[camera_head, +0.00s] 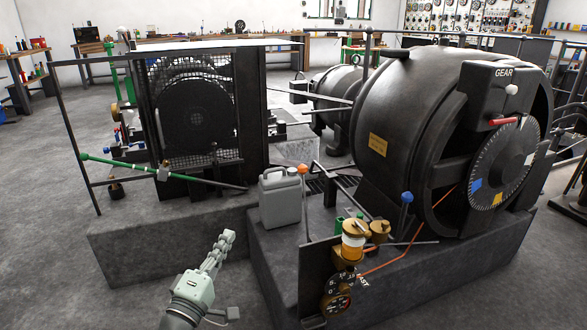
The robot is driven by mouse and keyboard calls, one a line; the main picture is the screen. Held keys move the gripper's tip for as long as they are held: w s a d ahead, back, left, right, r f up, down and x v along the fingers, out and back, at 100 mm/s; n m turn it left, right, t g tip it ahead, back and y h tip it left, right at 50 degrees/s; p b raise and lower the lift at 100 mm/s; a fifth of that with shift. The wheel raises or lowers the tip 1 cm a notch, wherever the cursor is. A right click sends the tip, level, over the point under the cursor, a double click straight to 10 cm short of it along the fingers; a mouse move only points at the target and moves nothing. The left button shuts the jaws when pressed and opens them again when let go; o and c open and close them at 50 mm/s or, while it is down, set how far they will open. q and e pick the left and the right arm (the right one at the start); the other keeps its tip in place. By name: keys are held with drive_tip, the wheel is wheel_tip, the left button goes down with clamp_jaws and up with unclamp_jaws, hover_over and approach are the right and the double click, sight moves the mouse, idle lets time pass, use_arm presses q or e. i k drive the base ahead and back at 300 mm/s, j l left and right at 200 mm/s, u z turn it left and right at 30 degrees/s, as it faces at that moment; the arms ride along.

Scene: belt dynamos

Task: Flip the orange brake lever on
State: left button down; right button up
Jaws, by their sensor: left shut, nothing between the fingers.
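A lever with an orange knob (303,169) stands just behind and to the right of the grey canister on the machine's plinth. Its lower part is partly hidden. I cannot tell for certain that it is the brake lever. My left gripper (228,237) is in front of the plinths, at the lower left of the knob and well apart from it. Its fingers are together and hold nothing. My right gripper is out of view.
The grey canister (281,197) stands between my left gripper and the orange knob. A blue-knobbed lever (407,198), a brass oiler (354,241) and a dial (336,304) are to the right. The large black dynamo (400,110) fills the right. Floor at left is clear.

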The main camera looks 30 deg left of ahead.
sight(302, 169)
drive_tip(key=i+j, duration=0.15)
drive_tip(key=i, duration=0.3)
drive_tip(key=i+j, duration=0.1)
drive_tip(key=i, duration=0.35)
